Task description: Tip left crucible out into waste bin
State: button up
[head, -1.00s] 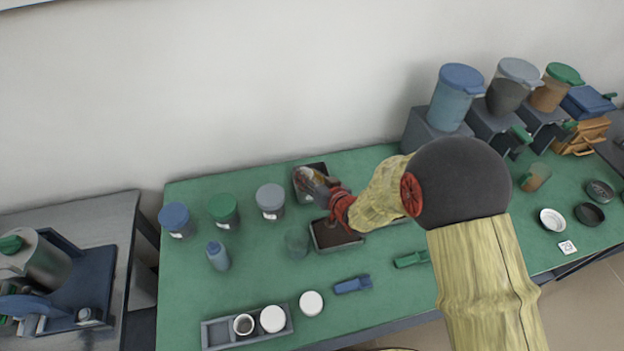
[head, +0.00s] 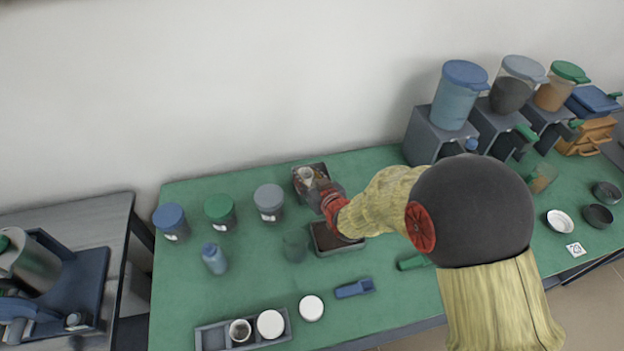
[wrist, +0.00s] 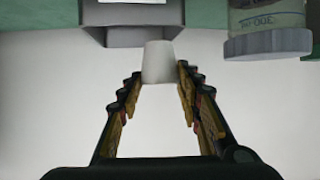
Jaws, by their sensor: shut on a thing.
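My gripper (head: 327,190) is near the back of the green bench, over the dark waste bin (head: 325,169). Its fingers (wrist: 158,80) are shut on a small white crucible (wrist: 158,62). The crucible shows in the head view as a pale cup (head: 306,175) in front of the bin's dark inside, with its broader end seemingly up. The wrist view is upside down, with the bench along its top edge and a grey box-like wall (wrist: 125,37) behind the crucible. The crucible's inside is not clear in either view.
A brown-filled tray (head: 335,240) stands just in front of the bin. Jars with grey (head: 269,200), green (head: 220,211) and blue lids (head: 171,221) are to the left. A slotted rack (head: 211,337) holds another crucible (head: 240,330) at the front.

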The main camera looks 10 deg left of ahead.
jog(key=shift+r, duration=0.15)
jog(key=shift+r+p, duration=1.4)
jog(key=shift+r, duration=1.05)
jog(key=shift+f, duration=0.1)
